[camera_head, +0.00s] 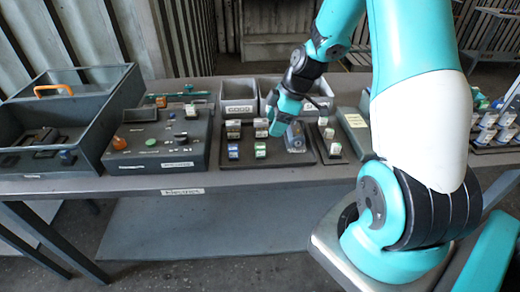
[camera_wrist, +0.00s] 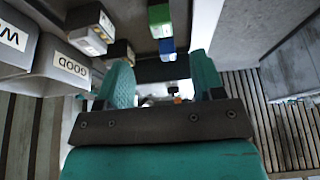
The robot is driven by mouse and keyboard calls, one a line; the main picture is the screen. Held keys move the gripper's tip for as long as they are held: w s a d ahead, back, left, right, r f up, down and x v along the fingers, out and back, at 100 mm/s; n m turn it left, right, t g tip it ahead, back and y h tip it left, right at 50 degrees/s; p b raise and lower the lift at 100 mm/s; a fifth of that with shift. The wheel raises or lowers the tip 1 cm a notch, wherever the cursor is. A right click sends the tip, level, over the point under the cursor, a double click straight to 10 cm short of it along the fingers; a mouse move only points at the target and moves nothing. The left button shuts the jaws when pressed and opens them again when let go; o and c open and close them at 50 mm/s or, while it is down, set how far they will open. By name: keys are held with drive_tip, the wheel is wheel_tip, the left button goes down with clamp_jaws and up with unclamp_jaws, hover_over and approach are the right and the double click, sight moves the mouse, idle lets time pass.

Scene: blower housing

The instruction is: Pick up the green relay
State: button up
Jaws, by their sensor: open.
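A relay with a green top (camera_wrist: 159,18) shows at the top of the wrist view, ahead of my gripper and apart from it. In the head view, a small green-topped relay (camera_head: 260,150) stands on the dark tray (camera_head: 280,161); I cannot tell for certain that it is the same one. My gripper (camera_head: 276,128) hangs above the tray, and its two teal fingers (camera_wrist: 162,78) are spread apart. I see nothing held between them. A blue relay (camera_wrist: 167,46) stands next to the green one in the wrist view.
A grey part with a blue face (camera_head: 295,138) lies close to the right of my gripper. Behind is a grey bin labelled GOOD (camera_head: 239,107). A control box (camera_head: 160,150) stands left of the tray.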

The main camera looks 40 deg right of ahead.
sight(261, 146)
drive_tip(key=x, duration=0.4)
drive_tip(key=shift+w+a+f+p, duration=0.1)
drive_tip(key=shift+a+f+p, duration=0.1)
drive_tip(key=shift+f+p, duration=0.15)
drive_tip(key=shift+p+x, duration=1.05)
drive_tip(key=shift+x, duration=1.55)
drive_tip(key=shift+w+a+r, duration=0.1)
drive_tip(key=shift+a+r, duration=0.05)
drive_tip(key=c, duration=0.8)
